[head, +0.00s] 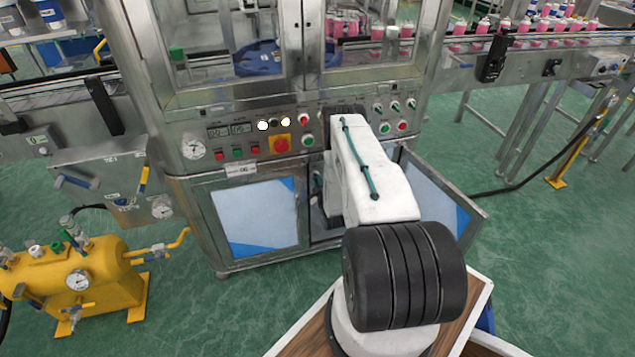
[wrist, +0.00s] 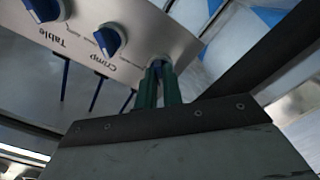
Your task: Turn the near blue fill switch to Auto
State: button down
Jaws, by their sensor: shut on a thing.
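In the wrist view, my gripper (wrist: 158,70) has two green fingers closed at the edge of a metal switch panel (wrist: 135,25). A bit of a blue switch (wrist: 159,63) shows between the fingertips. Its label and pointer direction are hidden, so I cannot read which switch or setting it is. Beside it are a blue switch labelled Crimp (wrist: 108,40) and another labelled Table (wrist: 44,9), their text upside down here. In the head view, my arm hides the gripper and the switch it holds.
The machine's front panel (head: 265,165) carries gauges, a red emergency button (head: 281,145) on yellow and several coloured buttons. An open cabinet door (head: 435,195) sticks out right of my arm. A yellow tank (head: 75,280) stands at left.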

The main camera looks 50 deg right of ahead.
jog(key=shift+a, duration=0.15)
jog(key=c, duration=1.5)
grip_release()
jog(key=shift+w, duration=0.1)
jog(key=shift+c, duration=0.2)
jog(key=v, duration=0.7)
jog(key=shift+s, duration=0.4)
jog(key=shift+a+f, duration=0.1)
jog(key=shift+a, duration=0.05)
